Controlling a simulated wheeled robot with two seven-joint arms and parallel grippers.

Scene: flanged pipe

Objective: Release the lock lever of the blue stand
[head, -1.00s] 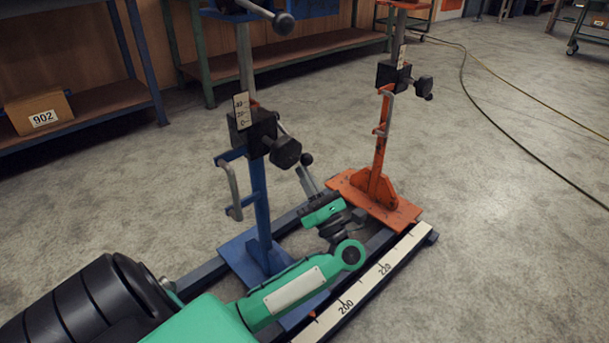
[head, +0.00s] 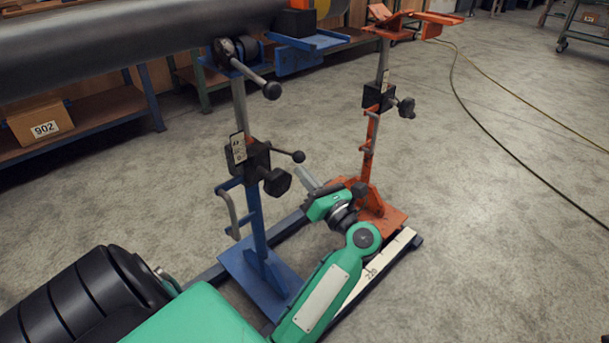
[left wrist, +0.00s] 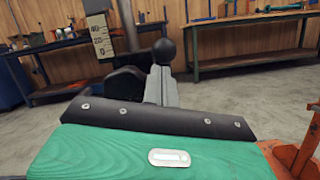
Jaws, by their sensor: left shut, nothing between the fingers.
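The blue stand (head: 254,215) stands upright on the base rails, its black clamp block (head: 258,162) carrying a scale plate. The stand's lock lever (head: 284,152) sticks out right from the block, nearly level, ending in a black ball. In the left wrist view the lever's ball (left wrist: 165,51) shows just above and beyond my fingertips. My left gripper (head: 303,177) is shut and empty, its fingers pointing up-left just below the ball. I cannot tell whether they touch the lever. The scale plate (left wrist: 100,35) shows at the upper left there. My right gripper is out of view.
A large grey pipe (head: 130,50) runs across the upper left, above the blue stand. A black knob (head: 277,182) sits on the clamp block. The orange stand (head: 368,160) rises behind my left gripper.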

